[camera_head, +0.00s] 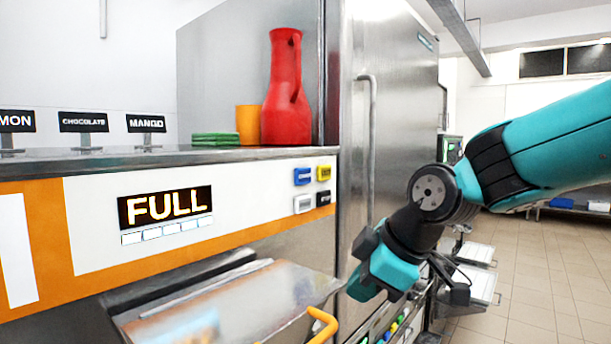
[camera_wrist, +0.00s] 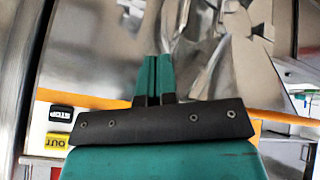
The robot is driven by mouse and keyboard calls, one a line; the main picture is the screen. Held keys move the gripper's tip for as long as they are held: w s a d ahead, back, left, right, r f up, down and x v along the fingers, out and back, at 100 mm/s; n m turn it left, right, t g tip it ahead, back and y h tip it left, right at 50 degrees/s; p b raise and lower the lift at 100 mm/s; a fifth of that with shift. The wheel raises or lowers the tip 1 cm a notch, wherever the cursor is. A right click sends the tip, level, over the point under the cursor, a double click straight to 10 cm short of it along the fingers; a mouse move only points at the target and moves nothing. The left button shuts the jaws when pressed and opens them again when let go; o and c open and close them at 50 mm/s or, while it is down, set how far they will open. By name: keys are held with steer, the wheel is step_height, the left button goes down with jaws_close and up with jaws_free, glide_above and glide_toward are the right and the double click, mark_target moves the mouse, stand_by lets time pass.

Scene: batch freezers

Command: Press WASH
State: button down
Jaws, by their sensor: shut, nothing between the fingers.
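Four small buttons sit on the white front panel in the head view: a blue one (camera_head: 303,176), a yellow one (camera_head: 324,172), a white one (camera_head: 304,204) and a black one (camera_head: 325,198). Their labels are too small to read there, so I cannot tell which is WASH. The wrist view shows the black STOP button (camera_wrist: 62,113) and the yellow OUT button (camera_wrist: 57,141), lettering inverted, at the left. My gripper (camera_head: 359,290) is to the right of and below the buttons, apart from them. Its teal fingers (camera_wrist: 154,76) are together and empty.
A display (camera_head: 166,207) reads FULL. A steel lid with an orange handle (camera_head: 323,325) juts out below the panel. A red jug (camera_head: 286,92), an orange cup (camera_head: 249,125) and green slabs (camera_head: 215,139) stand on top. A tall steel cabinet (camera_head: 397,110) stands behind my arm.

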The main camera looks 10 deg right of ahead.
mark_target(303, 204)
steer(key=w+d+r+n+t+p, duration=0.2)
steer(key=w+d+r+n, duration=0.2)
steer(key=w+r, duration=0.3)
steer(key=shift+w+r+t+h+p, duration=0.3)
steer(key=shift+w+r, duration=0.1)
steer(key=shift+r, duration=0.45)
steer(key=shift+w+a+p, duration=0.45)
steer(key=shift+w+a, duration=0.4)
steer(key=shift+w, duration=0.35)
steer(key=shift+w+a+p, duration=0.45)
steer(key=shift+w+a, duration=0.45)
steer(key=shift+w, duration=0.25)
steer(key=shift+w+a+p, duration=0.45)
steer(key=shift+w+a, duration=0.4)
steer(key=shift+w, duration=0.35)
steer(key=shift+w+a, duration=0.1)
steer(key=shift+w+a, duration=0.15)
steer(key=shift+w, duration=0.05)
steer(key=shift+w+a, duration=0.3)
steer(key=shift+w, duration=0.1)
steer(key=shift+s+d+b, duration=0.45)
steer(key=shift+s+d, duration=0.1)
steer(key=shift+s, duration=0.2)
